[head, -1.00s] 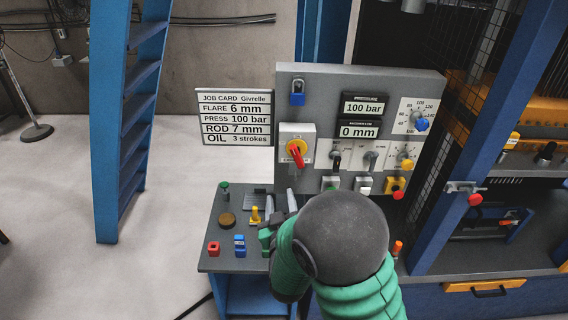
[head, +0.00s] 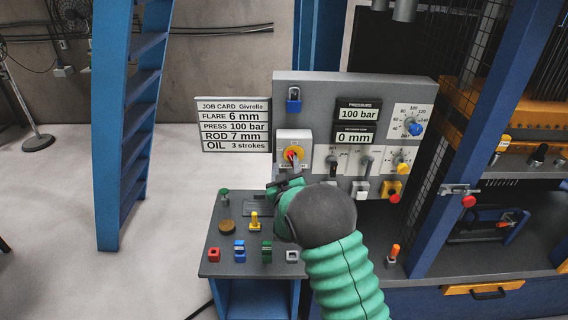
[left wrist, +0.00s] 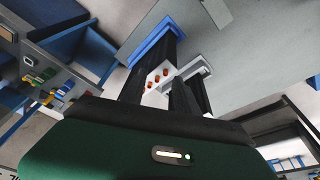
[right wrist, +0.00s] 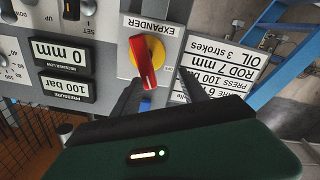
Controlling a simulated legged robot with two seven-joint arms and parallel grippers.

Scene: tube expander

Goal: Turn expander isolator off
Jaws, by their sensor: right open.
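The expander isolator has a red handle on a yellow round plate (head: 294,153), on a white box on the grey panel. In the right wrist view, which is upside down, the red handle (right wrist: 146,66) lies near vertical below the EXPANDER label. My right gripper (head: 287,182) is just below the isolator in the head view. Its dark fingers (right wrist: 160,92) are open, one on each side of the handle's free end; contact cannot be told. My left gripper (left wrist: 168,85) shows only in its wrist view, its fingers apart, with a white block with red studs visible between them.
A blue padlock (head: 294,100) hangs above the isolator. Pressure displays (head: 358,114), switches and knobs are to its right. The job card (head: 233,125) stands to its left. The bench (head: 222,262) below carries small coloured parts. A blue frame post (head: 480,130) rises at right.

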